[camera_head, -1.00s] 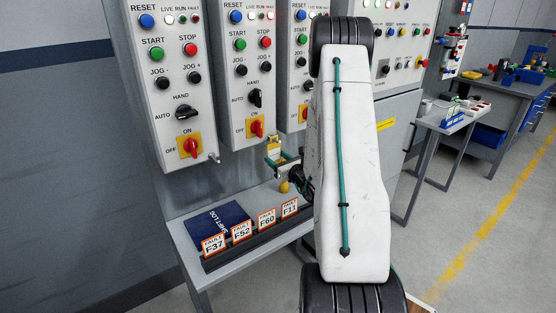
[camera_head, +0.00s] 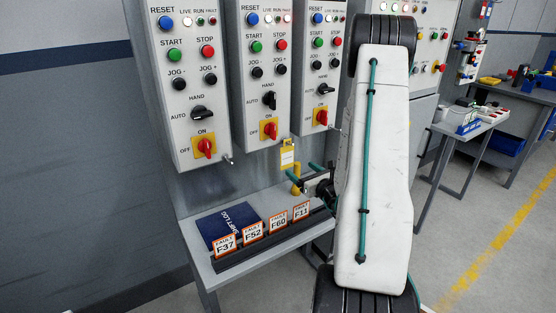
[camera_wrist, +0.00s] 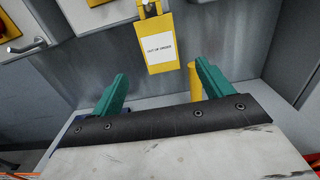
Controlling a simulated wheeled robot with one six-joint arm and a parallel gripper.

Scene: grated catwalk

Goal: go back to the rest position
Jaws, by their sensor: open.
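My gripper (camera_head: 308,176) is open and empty, low in front of the control panels and above the grey shelf. Its two teal fingers stand apart in the wrist view (camera_wrist: 162,85). A yellow tag (camera_head: 288,155) hangs beneath the second panel, just left of the gripper in the head view. In the wrist view the tag (camera_wrist: 159,46) reads "OUT OF ORDER" and hangs beyond the gap between the fingers, apart from both. My white arm link fills the middle right of the head view and hides part of the panels.
A grey shelf (camera_head: 215,281) holds a dark blue shift log (camera_head: 226,222) and several fault cards (camera_head: 252,232) in a black rail. A yellow post (camera_wrist: 194,82) stands close by the right finger. A side table (camera_head: 452,130) is at the right, with open floor before it.

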